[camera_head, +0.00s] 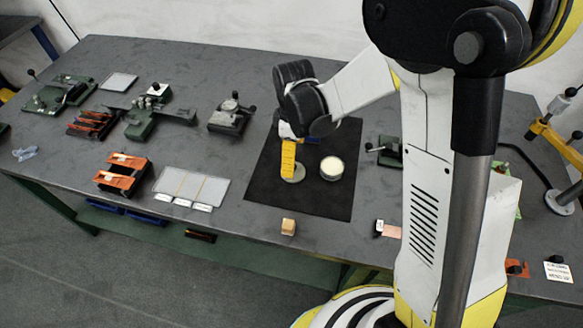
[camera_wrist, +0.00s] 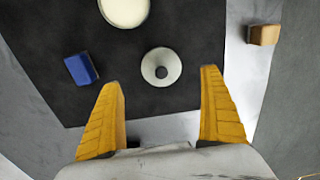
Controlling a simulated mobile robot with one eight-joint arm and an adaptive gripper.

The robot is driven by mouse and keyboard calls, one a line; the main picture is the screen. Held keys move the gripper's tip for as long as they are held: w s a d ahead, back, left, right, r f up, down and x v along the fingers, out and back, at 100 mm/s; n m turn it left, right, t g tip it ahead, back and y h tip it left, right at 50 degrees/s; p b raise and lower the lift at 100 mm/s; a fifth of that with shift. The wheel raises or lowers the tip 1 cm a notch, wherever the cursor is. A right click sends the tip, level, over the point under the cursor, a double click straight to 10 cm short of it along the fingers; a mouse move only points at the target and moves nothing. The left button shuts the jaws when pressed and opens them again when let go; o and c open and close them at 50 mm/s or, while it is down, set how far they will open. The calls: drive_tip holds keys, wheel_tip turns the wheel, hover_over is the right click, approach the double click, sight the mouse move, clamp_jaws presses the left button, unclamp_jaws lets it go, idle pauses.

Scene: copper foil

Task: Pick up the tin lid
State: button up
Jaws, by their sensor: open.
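The tin lid (camera_wrist: 161,80) is a small round pale grey-green disc with a dark knob at its centre. It lies flat on the black mat (camera_wrist: 185,30). In the head view the lid (camera_head: 297,178) is partly hidden by a yellow finger. My gripper (camera_wrist: 161,76) is open and empty, pointing down over the mat. In the wrist view the lid shows centred between the two yellow fingers, near the level of their tips. In the head view my gripper (camera_head: 288,170) appears at the lid; the height gap is hard to tell. A round tin with cream contents (camera_head: 332,166) stands right of the lid.
A blue block (camera_wrist: 80,68) lies on the mat, and a wooden block (camera_head: 288,227) sits off its front edge.

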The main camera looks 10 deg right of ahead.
wheel_tip(320, 180, down, 6)
drive_tip(key=shift+a+f+b, duration=0.1)
drive_tip(key=shift+f+b, duration=0.05)
drive_tip(key=shift+b, duration=1.1)
drive_tip(key=shift+s, duration=0.1)
drive_tip(key=shift+c, duration=0.3)
drive_tip(key=c, duration=1.1)
